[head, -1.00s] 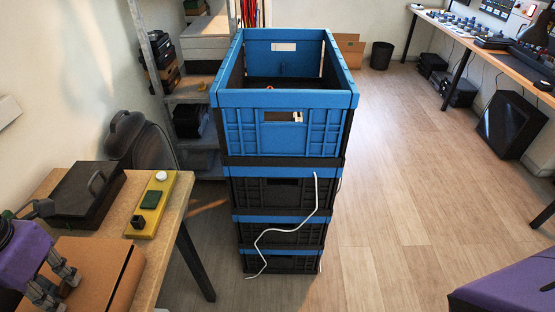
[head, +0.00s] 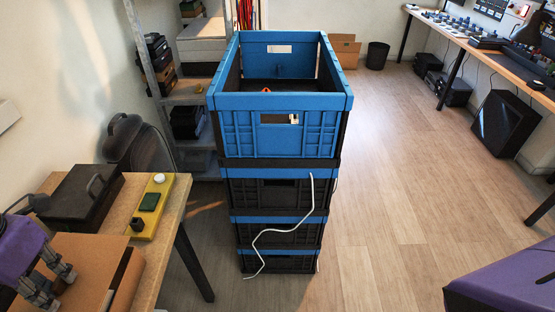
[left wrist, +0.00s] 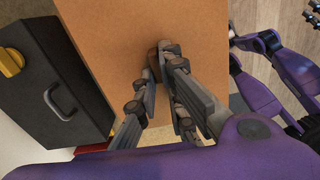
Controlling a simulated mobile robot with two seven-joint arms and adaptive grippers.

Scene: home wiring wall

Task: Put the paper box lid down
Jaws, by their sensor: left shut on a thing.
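The paper box lid (head: 82,252) is a flat brown cardboard panel at the lower left of the head view, over the near end of the wooden table. My left gripper (head: 52,288) is at its near part, fingers shut on the lid. A darker cardboard side shows below the lid's right edge in the head view; whether the lid touches the box is unclear. My right gripper's fingertips cannot be made out clearly.
A black case (head: 78,192) and a yellow board (head: 150,207) with small parts lie on the table (head: 172,222) behind the lid. A stack of blue and black crates (head: 280,130) stands to the right, a white cable hanging on it.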

